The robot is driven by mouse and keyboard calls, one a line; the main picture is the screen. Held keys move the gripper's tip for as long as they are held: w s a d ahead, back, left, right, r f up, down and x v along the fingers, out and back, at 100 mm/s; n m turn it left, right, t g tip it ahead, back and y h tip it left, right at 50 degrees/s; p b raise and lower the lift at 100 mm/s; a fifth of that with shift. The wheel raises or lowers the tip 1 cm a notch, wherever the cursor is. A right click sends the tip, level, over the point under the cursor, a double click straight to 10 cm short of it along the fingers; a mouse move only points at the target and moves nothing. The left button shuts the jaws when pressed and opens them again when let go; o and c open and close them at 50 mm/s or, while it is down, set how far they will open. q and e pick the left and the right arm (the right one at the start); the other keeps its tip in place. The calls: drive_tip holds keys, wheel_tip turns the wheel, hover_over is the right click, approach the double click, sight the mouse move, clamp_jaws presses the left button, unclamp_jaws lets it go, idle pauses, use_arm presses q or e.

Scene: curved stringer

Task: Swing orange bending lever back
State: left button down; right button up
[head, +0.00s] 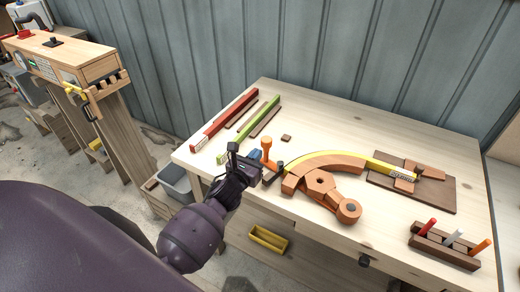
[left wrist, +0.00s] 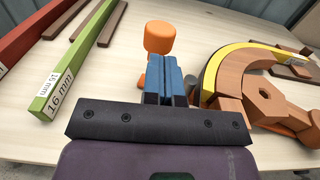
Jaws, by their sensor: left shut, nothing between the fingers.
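An orange upright handle with a round cap (head: 267,143) stands on the workbench just left of the curved former; it also shows in the left wrist view (left wrist: 160,38). A dark bar (head: 272,174) lies between it and the former's left end; I cannot tell how they join. A yellow strip (head: 345,158) bends around the orange-brown curved former (head: 322,162). An orange arm with a hexagonal hub (head: 320,181) and round end (head: 348,210) sits in front. My left gripper (head: 255,155) is shut and empty, its blue fingers (left wrist: 166,82) close before the handle, partly hiding its stem.
Red (head: 224,120) and green (head: 248,130) strips lie at the bench's left, the green one marked 16 mm. A brown plate (head: 440,193) holds the yellow strip's right end. A rack with several coloured pegs (head: 445,248) stands at the front right.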

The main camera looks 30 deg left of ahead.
sight(264, 146)
use_arm(q)
drive_tip(key=shift+w+a, duration=0.1)
drive_tip(key=shift+w, duration=1.25)
drive_tip(key=shift+w, duration=0.15)
